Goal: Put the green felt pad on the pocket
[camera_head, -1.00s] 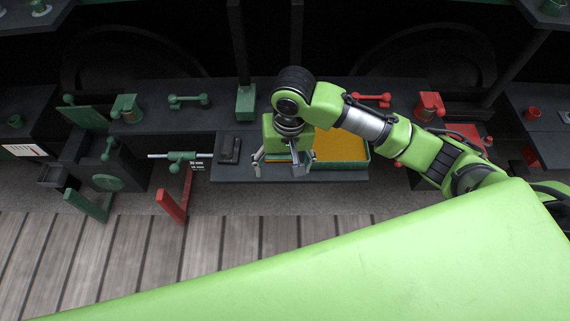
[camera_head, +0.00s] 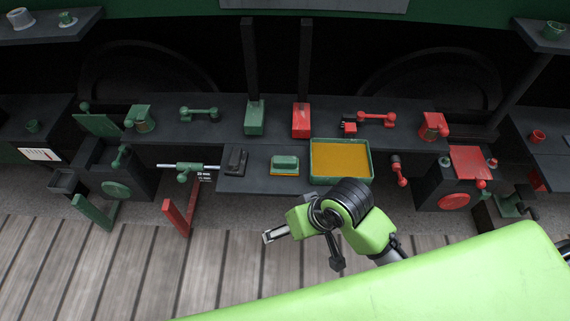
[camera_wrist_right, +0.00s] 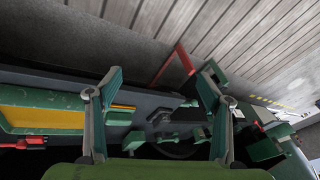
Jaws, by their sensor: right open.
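A small green block or pad (camera_head: 285,161) lies on a thin orange-yellow piece on the dark shelf, likely the felt pad on the pocket, though I cannot tell its material. It also shows in the right wrist view (camera_wrist_right: 119,117), beyond the left finger. A green-rimmed tray with an orange floor (camera_head: 341,162) stands just right of it, apart. My right gripper (camera_head: 303,250) is in front of the shelf, over the wooden floor, open and empty. In the right wrist view its two fingers (camera_wrist_right: 158,100) stand wide apart. My left gripper is not in view.
A dark block (camera_head: 235,161) sits left of the pad. Green (camera_head: 255,117) and red (camera_head: 301,120) posts stand behind. A red bracket (camera_head: 180,216) rises from the floor at front left. The wooden floor (camera_head: 130,260) at left is mostly clear.

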